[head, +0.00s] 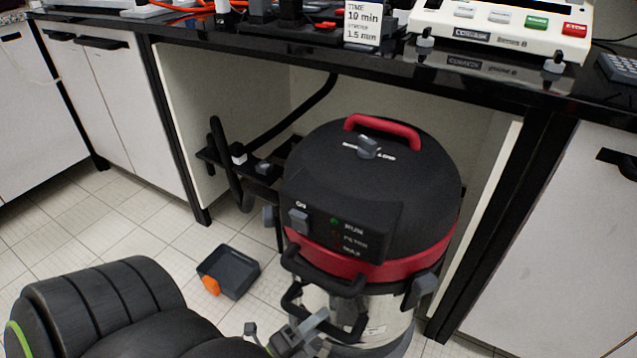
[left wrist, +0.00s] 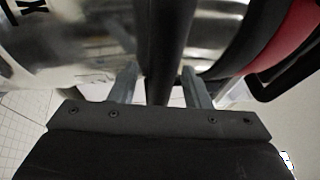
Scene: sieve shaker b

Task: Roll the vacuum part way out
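The vacuum (head: 400,190) stands upright in the bay under the bench. It has a black lid, a red band and top handle (head: 385,128), and a shiny metal drum. Black handle bars (head: 325,280) stick out at its front. My left gripper (head: 296,332) is low at the front of the drum, beside the lower bar. In the left wrist view a dark bar (left wrist: 165,50) runs between the two spread fingers of my left gripper (left wrist: 162,78), with slim gaps beside it. Contact with the bar cannot be made out. My right gripper is not in view.
A small dark tray (head: 230,270) with an orange tab lies on the floor left of the vacuum. A hose (head: 300,112) and a black rack (head: 235,165) are behind it. Bench legs (head: 482,235) flank the bay. Tiled floor (head: 130,215) lies open to the left.

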